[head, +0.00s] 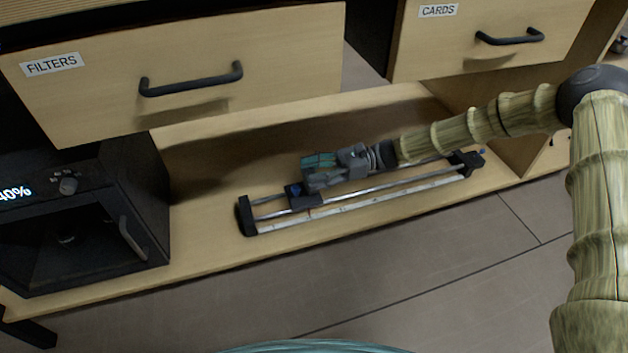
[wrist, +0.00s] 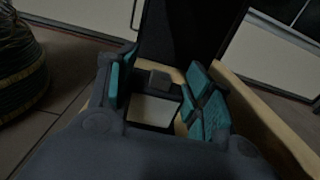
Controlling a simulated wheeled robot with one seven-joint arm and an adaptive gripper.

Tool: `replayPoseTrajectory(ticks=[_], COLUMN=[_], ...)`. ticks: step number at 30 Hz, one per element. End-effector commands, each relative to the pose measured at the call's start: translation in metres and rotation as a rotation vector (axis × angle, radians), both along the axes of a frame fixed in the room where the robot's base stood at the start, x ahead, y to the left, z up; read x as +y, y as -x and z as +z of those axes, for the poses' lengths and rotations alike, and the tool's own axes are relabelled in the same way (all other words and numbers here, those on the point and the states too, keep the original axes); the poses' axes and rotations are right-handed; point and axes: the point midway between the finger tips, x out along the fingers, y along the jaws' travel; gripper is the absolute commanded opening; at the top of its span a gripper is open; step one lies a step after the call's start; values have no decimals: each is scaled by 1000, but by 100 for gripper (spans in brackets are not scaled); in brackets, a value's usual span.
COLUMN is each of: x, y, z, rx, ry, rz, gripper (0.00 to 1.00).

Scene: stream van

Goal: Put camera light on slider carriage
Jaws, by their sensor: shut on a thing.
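The slider (head: 375,196) lies on the low wooden shelf, with two metal rails between dark end blocks. Its dark carriage (head: 302,199) sits on the rails near the left end. My gripper (head: 318,163) is just above and behind the carriage, reaching in from the right. In the wrist view my gripper (wrist: 160,98) has its teal pads on either side of the camera light (wrist: 152,109), a small black block with a pale panel, and is shut on it. In the head view the light is hidden by the fingers. I cannot tell whether the light touches the carriage.
A black cabinet (head: 85,220) with a handle stands left of the slider. The FILTERS drawer (head: 190,75) and the CARDS drawer (head: 490,38) hang out above the shelf (head: 205,245). The floor (head: 430,270) in front is clear.

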Motion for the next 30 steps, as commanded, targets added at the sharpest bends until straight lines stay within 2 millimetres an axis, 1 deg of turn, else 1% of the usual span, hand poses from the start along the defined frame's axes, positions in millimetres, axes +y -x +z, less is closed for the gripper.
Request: replayPoseTrajectory(ticks=[1, 3, 13, 18, 19, 21, 22, 30], x=[1, 1, 0, 0, 0, 0, 0, 0], y=[0, 0, 0, 0, 0, 0, 0, 0], z=[-10, -14, -14, -18, -18, -18, -18, -18], rx=[0, -1, -1, 0, 0, 0, 0, 0], ry=[0, -1, -1, -1, -1, -1, 0, 0], rz=[1, 1, 1, 1, 1, 1, 1, 1], gripper=[24, 24, 24, 24, 55, 68, 72, 72])
